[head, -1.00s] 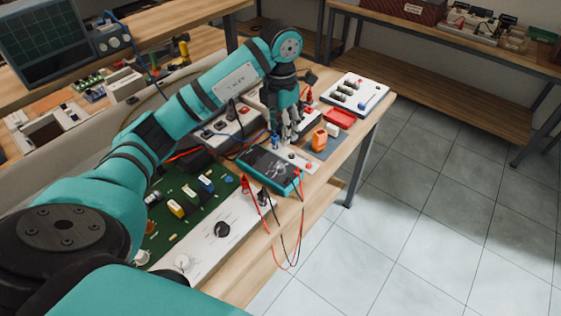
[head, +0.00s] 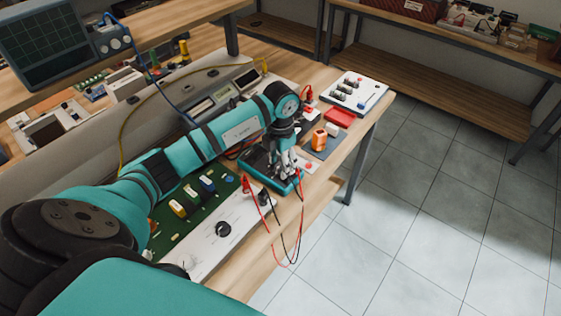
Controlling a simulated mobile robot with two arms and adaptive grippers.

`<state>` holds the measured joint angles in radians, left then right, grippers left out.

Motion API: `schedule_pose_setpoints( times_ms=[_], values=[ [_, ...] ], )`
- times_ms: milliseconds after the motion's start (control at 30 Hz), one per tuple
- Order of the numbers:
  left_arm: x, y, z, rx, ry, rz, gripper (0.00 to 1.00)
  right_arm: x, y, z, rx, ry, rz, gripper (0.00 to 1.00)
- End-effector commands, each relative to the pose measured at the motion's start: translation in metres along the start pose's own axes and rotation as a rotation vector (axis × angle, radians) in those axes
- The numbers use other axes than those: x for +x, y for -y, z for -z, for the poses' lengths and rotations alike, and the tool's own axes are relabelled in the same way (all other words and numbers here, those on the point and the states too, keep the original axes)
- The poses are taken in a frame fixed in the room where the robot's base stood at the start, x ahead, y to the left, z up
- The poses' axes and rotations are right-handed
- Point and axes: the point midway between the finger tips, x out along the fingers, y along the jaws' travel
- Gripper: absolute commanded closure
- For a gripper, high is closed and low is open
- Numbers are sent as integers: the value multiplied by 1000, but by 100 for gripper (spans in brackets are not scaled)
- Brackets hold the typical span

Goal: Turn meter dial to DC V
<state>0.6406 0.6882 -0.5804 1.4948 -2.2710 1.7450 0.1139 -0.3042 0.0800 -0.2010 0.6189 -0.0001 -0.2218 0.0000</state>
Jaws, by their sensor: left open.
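A teal-edged, dark-faced meter (head: 256,183) lies on the bench in the head view, partly under my left gripper. Its dial is hidden by the gripper or too small to make out, so its setting cannot be told. My left gripper (head: 284,171) is open, pointing down over the right part of the meter. I cannot tell whether the fingertips touch it. My right gripper is not in view.
A green board (head: 190,205) and a white panel with a black knob (head: 223,229) lie nearer me. Red and black leads hang over the bench edge. An orange item (head: 319,140), a red tray (head: 340,118) and a white switch panel (head: 353,92) stand beyond.

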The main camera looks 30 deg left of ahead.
Motion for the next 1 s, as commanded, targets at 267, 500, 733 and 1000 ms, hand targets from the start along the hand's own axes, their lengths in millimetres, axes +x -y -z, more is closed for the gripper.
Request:
schedule_pose_setpoints(
  times_ms=[267,500,733,1000],
  values=[
    [0,0,0,0,0,0,82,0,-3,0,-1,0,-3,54],
    [0,0,0,0,0,0,100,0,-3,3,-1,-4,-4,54],
    [0,-1,0,34,1,-2,100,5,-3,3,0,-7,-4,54],
    [2,-1,-1,191,2,-3,100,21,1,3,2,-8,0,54]
  ],
)
